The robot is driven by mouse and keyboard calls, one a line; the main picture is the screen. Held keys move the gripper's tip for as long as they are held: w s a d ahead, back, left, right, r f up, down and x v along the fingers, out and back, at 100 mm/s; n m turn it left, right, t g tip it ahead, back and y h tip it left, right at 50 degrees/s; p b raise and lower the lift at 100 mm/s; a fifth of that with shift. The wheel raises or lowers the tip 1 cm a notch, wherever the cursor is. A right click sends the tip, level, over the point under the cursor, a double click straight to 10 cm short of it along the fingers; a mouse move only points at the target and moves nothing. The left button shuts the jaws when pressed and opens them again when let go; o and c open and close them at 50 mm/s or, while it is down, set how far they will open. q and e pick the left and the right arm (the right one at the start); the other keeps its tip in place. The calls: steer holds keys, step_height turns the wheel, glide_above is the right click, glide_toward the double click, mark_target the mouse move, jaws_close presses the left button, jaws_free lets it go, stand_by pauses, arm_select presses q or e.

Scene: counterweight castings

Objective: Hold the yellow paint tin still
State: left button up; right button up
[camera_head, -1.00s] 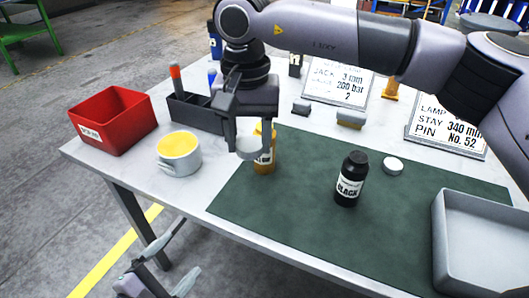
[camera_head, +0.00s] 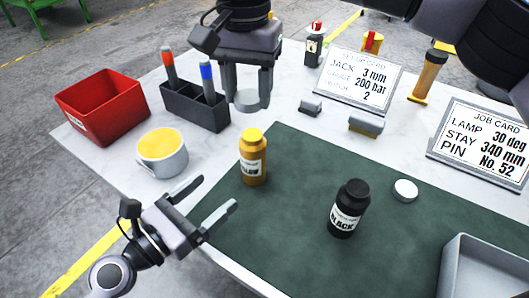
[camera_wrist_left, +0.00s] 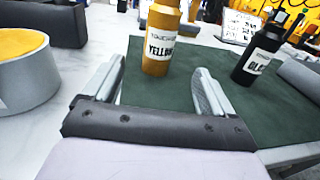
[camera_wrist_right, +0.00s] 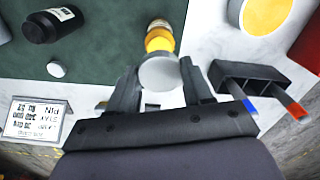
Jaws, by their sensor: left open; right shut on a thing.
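The yellow paint tin (camera_head: 253,168) is a small bottle-shaped container labelled YELLOW. It stands upright on the green mat near its left edge, and also shows in the left wrist view (camera_wrist_left: 161,40). My left gripper (camera_head: 218,193) is open and empty, pointing at the tin from the front left. In the left wrist view the tin is just beyond and between the fingertips, apparently untouched. My right gripper (camera_head: 247,92) is shut on a whitish round lid (camera_wrist_right: 160,74), held up behind and above the tin, clear of it. The tin's top is yellow.
A black tin (camera_head: 347,210) stands on the green mat (camera_head: 295,240) with a white lid (camera_head: 405,190) beside it. A cup of yellow (camera_head: 163,160), red bin (camera_head: 100,105) and marker holder (camera_head: 190,105) are left. A grey tray (camera_head: 450,270) is front right.

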arm_select(q)
steer(key=shift+w+d, duration=0.2)
arm_select(e)
steer(key=shift+w+d, duration=0.15)
steer(key=shift+w, duration=0.05)
arm_select(q)
steer(key=x, duration=1.2)
steer(key=shift+a, duration=0.1)
steer(key=c, duration=1.5)
arm_select(e)
glide_above(252, 135)
steer(key=shift+f, duration=2.45)
